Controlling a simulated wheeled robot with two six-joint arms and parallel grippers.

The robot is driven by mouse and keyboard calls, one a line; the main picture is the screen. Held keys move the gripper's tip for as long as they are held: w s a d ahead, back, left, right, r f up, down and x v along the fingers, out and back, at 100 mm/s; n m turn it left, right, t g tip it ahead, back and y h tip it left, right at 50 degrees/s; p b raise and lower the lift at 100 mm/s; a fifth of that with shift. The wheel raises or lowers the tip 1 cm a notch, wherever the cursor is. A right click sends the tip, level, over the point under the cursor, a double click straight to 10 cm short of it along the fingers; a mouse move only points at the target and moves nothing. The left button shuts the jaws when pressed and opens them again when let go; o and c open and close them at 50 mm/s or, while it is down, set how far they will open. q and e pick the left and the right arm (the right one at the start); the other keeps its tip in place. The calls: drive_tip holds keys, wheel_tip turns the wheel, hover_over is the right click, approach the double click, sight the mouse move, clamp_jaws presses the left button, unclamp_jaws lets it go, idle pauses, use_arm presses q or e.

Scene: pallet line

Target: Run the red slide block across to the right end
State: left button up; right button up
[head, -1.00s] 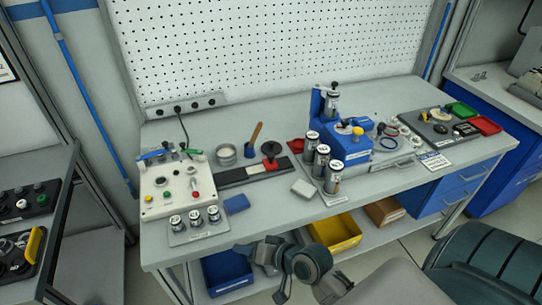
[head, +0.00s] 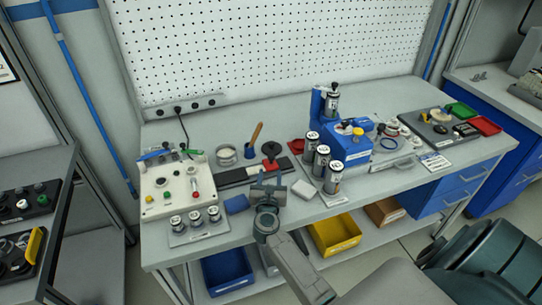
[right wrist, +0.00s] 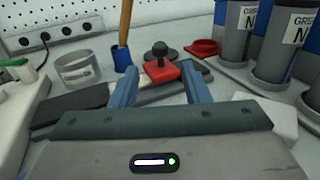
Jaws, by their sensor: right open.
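The red slide block (head: 270,165) with its round black knob (head: 271,149) sits on a long dark rail (head: 232,176) with a lighter strip, on the bench. The block is right of the rail's middle in the head view. My right gripper (head: 268,181) is open and empty, just in front of the block. In the right wrist view the red block (right wrist: 161,71) shows between and beyond the two blue-grey fingers (right wrist: 161,80); I cannot tell whether they touch it. The gripper hides part of the rail's front edge. My left gripper is not in view.
Labelled cylinders (head: 321,160) stand close to the right. A tin (head: 226,155) and a wooden-handled tool (head: 254,138) stand behind the rail. A control box (head: 165,187) is left.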

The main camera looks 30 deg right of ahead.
sight(271, 158)
drive_tip(key=p+x, duration=0.2)
drive_tip(key=x, duration=0.8)
clamp_jaws()
